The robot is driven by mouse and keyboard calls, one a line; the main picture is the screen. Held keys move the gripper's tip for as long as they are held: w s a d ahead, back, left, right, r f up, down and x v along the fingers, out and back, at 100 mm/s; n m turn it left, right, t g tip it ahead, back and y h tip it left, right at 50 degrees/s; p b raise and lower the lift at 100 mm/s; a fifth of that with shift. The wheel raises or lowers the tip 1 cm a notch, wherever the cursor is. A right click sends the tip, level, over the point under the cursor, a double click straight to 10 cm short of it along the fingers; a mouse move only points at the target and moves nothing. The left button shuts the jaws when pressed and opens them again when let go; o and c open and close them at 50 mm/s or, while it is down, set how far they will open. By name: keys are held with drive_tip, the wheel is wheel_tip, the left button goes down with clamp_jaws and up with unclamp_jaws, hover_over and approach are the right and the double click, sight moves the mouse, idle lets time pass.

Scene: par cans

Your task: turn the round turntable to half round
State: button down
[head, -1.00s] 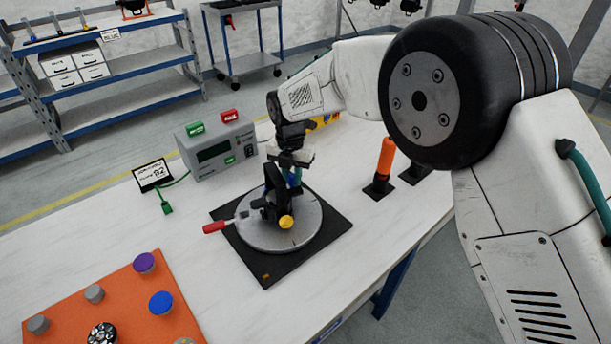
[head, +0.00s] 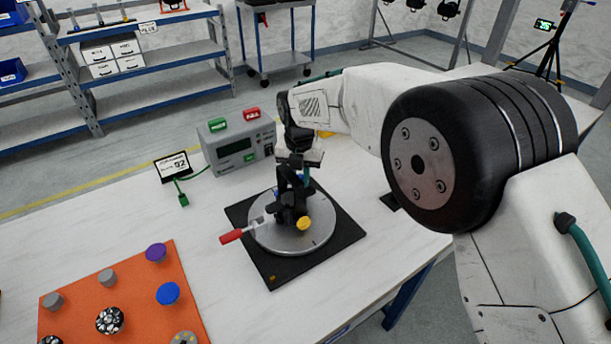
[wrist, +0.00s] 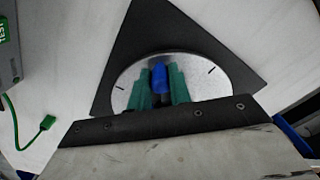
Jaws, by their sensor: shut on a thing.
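The round turntable (head: 322,233) is a grey metal disc on a black square mat (head: 268,268), on the white bench. A black fixture (head: 284,211) with a yellow knob (head: 304,223) stands on it. A red-handled lever (head: 232,236) points left over the disc's edge. My gripper (head: 304,181) points down at the fixture from above. In the wrist view its green fingers (wrist: 160,88) are shut on an upright blue peg (wrist: 159,77) over the disc. Dark tick marks show on the disc at either side. The lower part of the peg is hidden.
A grey meter box (head: 238,146) with a green and a red button stands behind the turntable, beside a small sign (head: 173,167). An orange board (head: 130,288) with several knobs lies front left. My arm covers the bench's right side.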

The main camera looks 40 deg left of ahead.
drive_tip(key=c, duration=1.3)
unclamp_jaws()
wheel_tip(320, 180, up, 8)
drive_tip(key=shift+f, duration=0.1)
